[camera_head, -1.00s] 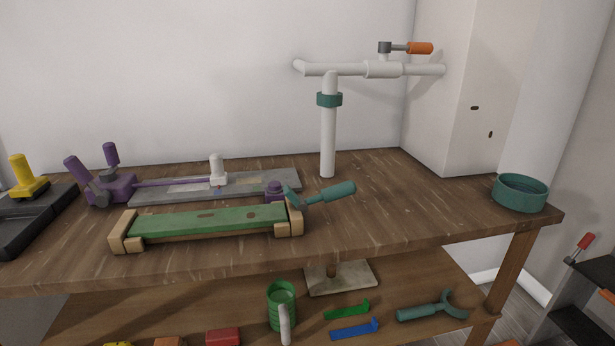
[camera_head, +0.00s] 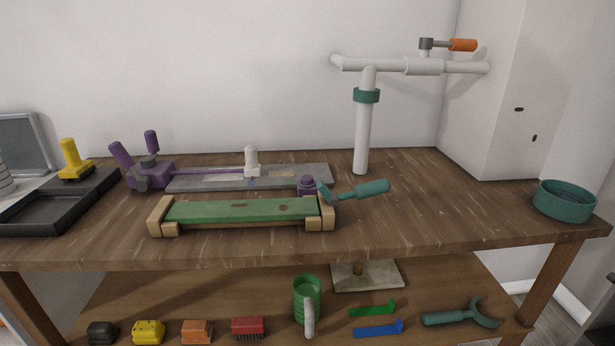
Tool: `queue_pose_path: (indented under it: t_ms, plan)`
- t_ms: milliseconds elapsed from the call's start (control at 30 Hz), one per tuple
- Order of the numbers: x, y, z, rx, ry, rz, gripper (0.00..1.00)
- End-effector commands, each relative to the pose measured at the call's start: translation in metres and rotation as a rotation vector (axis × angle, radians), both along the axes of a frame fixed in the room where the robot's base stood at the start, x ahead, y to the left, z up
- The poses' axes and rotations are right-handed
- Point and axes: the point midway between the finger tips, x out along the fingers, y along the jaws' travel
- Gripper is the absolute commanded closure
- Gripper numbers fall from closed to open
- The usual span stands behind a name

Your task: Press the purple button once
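A small purple round-topped piece (camera_head: 306,184) stands on the wooden workbench (camera_head: 420,215), behind the right end of a green-topped wooden block (camera_head: 242,212). It looks like a button or knob, and its lower part is partly hidden. A larger purple fixture (camera_head: 150,175) with two upright purple handles sits further left, at the end of a grey plate (camera_head: 290,174). I cannot tell for sure which purple part is the button. My gripper is not in view.
A teal-handled tool (camera_head: 362,189) reaches right beside the purple piece. A white pipe stand (camera_head: 362,135) rises behind it. A black tray (camera_head: 45,208) is at left, a teal bowl (camera_head: 564,201) at right. The lower shelf (camera_head: 220,290) holds several tools. The bench's right front is clear.

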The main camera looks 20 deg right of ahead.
Motion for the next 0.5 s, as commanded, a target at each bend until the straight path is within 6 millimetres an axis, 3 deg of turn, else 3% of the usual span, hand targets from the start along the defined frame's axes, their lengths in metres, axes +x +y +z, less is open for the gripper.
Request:
queue_pose_path:
  t_ms: [400,500]
  plan:
    - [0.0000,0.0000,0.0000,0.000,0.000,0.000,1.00]
    - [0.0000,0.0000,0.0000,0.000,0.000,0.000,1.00]
